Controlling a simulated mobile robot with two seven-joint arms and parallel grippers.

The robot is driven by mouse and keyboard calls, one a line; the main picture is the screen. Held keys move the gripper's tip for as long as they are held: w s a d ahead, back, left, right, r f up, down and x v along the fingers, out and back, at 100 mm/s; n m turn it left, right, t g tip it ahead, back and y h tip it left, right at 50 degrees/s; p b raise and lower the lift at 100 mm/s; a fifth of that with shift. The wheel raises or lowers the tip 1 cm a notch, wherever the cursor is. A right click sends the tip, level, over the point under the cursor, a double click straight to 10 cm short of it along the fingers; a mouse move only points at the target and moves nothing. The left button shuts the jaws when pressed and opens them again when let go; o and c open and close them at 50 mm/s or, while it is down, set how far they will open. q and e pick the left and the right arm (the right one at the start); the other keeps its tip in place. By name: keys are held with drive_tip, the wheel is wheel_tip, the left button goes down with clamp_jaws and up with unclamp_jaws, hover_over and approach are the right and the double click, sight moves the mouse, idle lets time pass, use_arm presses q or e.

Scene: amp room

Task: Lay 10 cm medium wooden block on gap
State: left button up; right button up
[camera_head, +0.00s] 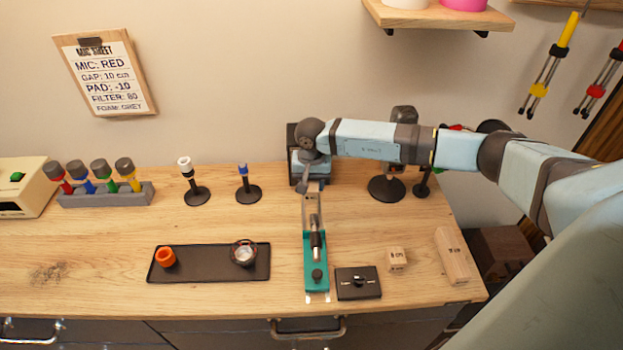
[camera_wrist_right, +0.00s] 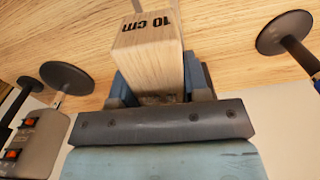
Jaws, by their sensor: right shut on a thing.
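My right gripper (camera_head: 311,183) is shut on the 10 cm wooden block, above the far end of the teal stand. In the right wrist view the block (camera_wrist_right: 148,46) shows its "10 cm" label between the fingers of the gripper (camera_wrist_right: 160,88). In the head view the block is mostly hidden by the gripper. The teal stand (camera_head: 316,283) holds a dark microphone-like piece (camera_head: 316,243) along its length. I cannot tell whether the block touches the stand. My left gripper is out of view.
A small block (camera_head: 397,260) and a longer block (camera_head: 452,257) lie to the right, beside a dark switch box (camera_head: 358,283). A black tray (camera_head: 208,276) lies left of the stand. Mic stands (camera_head: 248,190) stand behind.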

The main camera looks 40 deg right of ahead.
drive_tip(key=b, duration=0.2)
hover_over(312, 210)
drive_tip(key=shift+f, duration=2.85)
drive_tip(key=shift+f+b, duration=1.25)
drive_tip(key=shift+f, duration=0.15)
drive_tip(key=o, duration=1)
drive_tip(key=shift+o, duration=0.2)
wheel_tip(312, 210, up, 13)
drive_tip(key=shift+a+f+b, duration=0.1)
drive_tip(key=shift+f+b, duration=0.1)
drive_tip(key=shift+b, duration=0.9)
drive_tip(key=shift+r, duration=0.6)
